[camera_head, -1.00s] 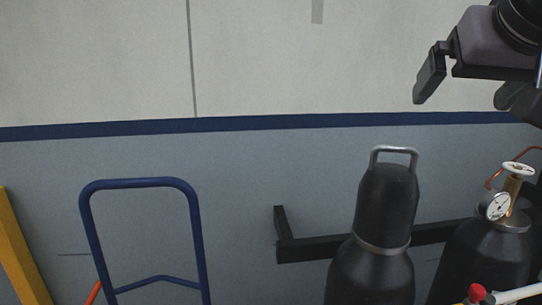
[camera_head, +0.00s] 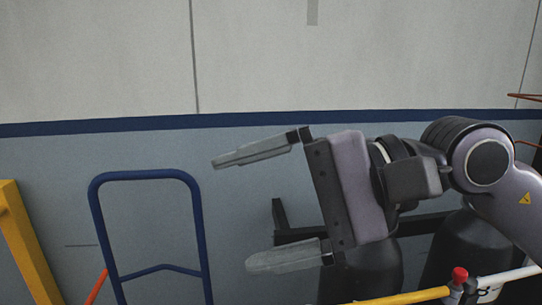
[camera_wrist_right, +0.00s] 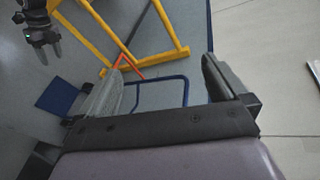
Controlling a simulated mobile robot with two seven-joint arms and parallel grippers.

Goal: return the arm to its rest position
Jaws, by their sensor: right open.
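My right arm comes in from the right in the head view. Its gripper (camera_head: 262,205) is held level in front of the wall, with two grey fingers spread wide and nothing between them. In the right wrist view the same gripper (camera_wrist_right: 165,88) shows its two fingers well apart and empty. A dark gripper (camera_wrist_right: 42,38), which looks like my left one, shows at the upper left of the right wrist view. It is small there, and I cannot tell whether its fingers are open. No left arm shows in the head view.
A blue trolley handle (camera_head: 146,181) stands left of my right gripper. A yellow frame (camera_head: 28,245) is at the far left. Dark gas cylinders (camera_head: 372,272) stand behind my right arm, partly hidden. A yellow bar (camera_head: 405,298) with a red knob (camera_head: 459,274) crosses the lower right.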

